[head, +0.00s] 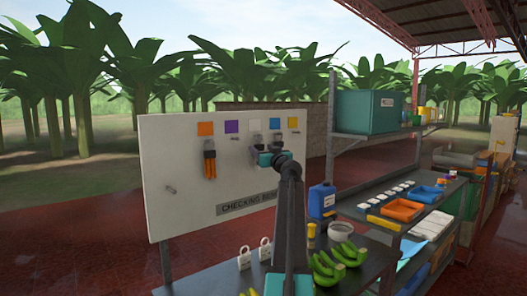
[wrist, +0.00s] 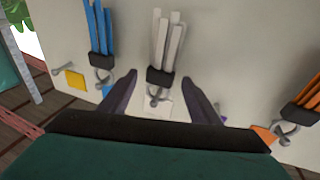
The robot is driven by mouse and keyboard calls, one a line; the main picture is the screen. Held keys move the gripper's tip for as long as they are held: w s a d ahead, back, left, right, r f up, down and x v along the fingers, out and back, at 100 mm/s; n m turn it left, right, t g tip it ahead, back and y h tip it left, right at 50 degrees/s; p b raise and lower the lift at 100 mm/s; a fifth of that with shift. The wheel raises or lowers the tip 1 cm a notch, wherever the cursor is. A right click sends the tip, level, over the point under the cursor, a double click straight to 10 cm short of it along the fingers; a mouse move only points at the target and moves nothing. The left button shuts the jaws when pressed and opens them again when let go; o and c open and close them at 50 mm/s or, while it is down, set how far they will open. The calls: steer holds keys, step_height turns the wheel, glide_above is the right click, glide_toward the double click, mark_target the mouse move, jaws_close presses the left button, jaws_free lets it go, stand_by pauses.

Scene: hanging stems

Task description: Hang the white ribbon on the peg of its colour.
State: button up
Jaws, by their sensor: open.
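The white ribbon (wrist: 167,45) shows in the wrist view, which sees the board upside down. Its dark clip (wrist: 160,77) and metal ring (wrist: 158,96) are at the peg by the white square (wrist: 164,108); the ring appears to be on that peg. My gripper (wrist: 156,85) is open, one finger on each side of the clip and ring, with a gap visible on both sides. In the head view my gripper (head: 272,158) is in front of the board and hides most of the white ribbon; the white square (head: 258,125) shows above.
The blue ribbon (wrist: 99,25) hangs close beside one finger, and the orange ribbon (wrist: 305,97) hangs farther off. The yellow square's peg (wrist: 62,71) is bare. Below the board (head: 165,150), a bench holds green bananas (head: 327,268), padlock-like tags and a blue jug (head: 321,200).

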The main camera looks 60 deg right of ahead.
steer(key=shift+s+a, duration=0.1)
steer(key=b+v, duration=0.3)
steer(key=v, duration=1)
steer(key=shift+s+b, duration=0.25)
steer(key=shift+b, duration=0.05)
steer(key=shift+a, duration=0.1)
